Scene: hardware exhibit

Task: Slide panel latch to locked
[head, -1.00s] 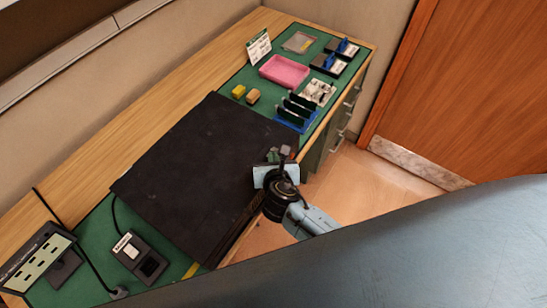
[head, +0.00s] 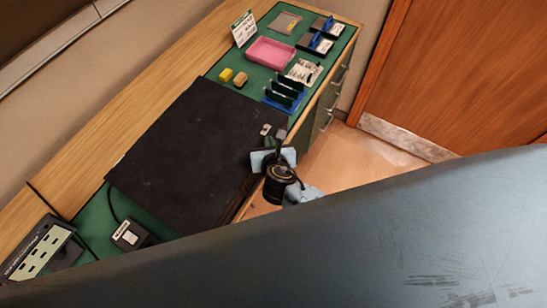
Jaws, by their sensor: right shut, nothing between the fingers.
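A large flat black panel (head: 185,145) lies on the green-topped bench. A small pale grey piece (head: 265,129), perhaps the latch, shows near the panel's right edge; its position along its travel is too small to read. My right gripper (head: 275,140) is shut and empty at that edge, its fingertips beside the pale piece. I cannot tell whether they touch it. The gripper's light-blue body and dark wrist hide the panel edge beneath. My left gripper is not in view.
Beyond the panel are a pink tray (head: 270,53), black boards in a blue rack (head: 284,95), yellow and tan blocks (head: 226,75) and a white sign (head: 243,28). A black device (head: 131,236) and a slotted unit (head: 42,250) stand at lower left. A wooden door (head: 470,75) is at right.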

